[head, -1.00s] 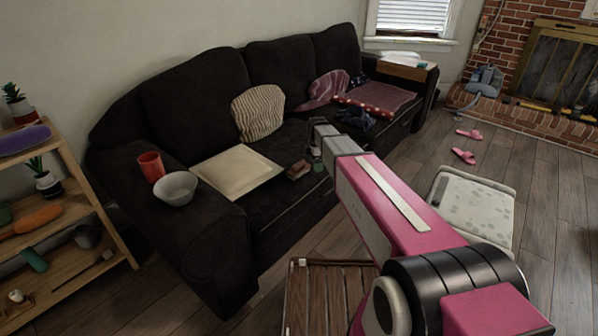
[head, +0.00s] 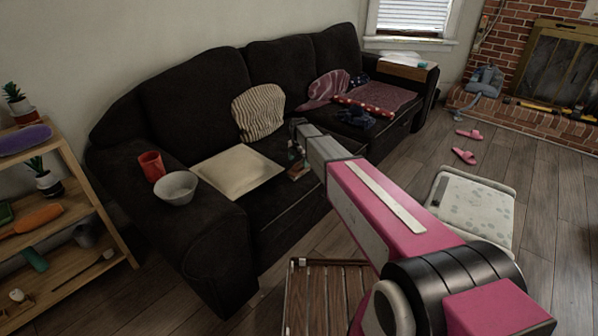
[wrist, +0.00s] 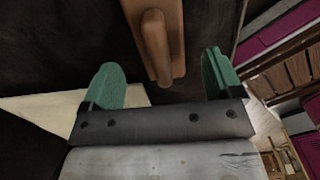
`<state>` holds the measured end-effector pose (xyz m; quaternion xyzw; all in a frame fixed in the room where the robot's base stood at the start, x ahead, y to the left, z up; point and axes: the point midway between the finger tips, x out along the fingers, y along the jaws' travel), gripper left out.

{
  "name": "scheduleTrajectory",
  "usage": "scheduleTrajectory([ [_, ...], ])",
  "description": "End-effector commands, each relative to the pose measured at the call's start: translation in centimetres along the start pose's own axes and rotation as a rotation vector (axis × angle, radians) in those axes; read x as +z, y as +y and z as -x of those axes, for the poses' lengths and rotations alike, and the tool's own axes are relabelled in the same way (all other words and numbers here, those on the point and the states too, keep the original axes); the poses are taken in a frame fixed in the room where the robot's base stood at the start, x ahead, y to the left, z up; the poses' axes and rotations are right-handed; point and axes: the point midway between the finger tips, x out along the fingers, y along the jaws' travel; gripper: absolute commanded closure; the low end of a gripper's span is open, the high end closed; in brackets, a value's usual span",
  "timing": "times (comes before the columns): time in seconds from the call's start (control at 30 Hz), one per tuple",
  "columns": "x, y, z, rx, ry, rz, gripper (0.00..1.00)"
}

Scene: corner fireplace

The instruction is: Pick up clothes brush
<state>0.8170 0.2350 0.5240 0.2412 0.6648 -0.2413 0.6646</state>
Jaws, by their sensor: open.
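The clothes brush (head: 298,173) lies on the dark sofa seat, close to the right of the cream cushion. In the wrist view it is a brown wooden block with a raised rounded handle (wrist: 156,45), and its top end is cut off by the frame. My gripper (head: 295,152) is over the sofa seat at the brush and partly covers it in the head view. In the wrist view its two green fingers (wrist: 160,78) are spread apart, with the brush's near end between their lines and nothing gripped. I cannot tell the exact height gap.
The cream cushion (head: 238,172) lies left of the brush. A grey bowl (head: 175,188) and red cup (head: 151,166) stand on the sofa arm. A striped pillow (head: 258,112) leans on the backrest. A slatted wooden table (head: 330,300) stands in front, with a pale padded stool (head: 472,208) to the right.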

Motion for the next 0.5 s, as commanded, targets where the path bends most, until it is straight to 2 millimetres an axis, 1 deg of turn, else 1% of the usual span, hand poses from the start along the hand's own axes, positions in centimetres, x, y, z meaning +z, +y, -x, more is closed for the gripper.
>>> scheduleTrajectory([
  [0.13,0.0,0.1,-1.3,0.000,0.000,-0.001,0.15],
  [0.33,0.0,0.1,-4.2,0.000,0.001,-0.001,0.15],
  [0.4,0.0,0.1,-4.8,0.001,0.000,-0.001,0.15],
  [0.5,0.0,0.0,-5.0,0.002,0.000,-0.001,0.15],
])
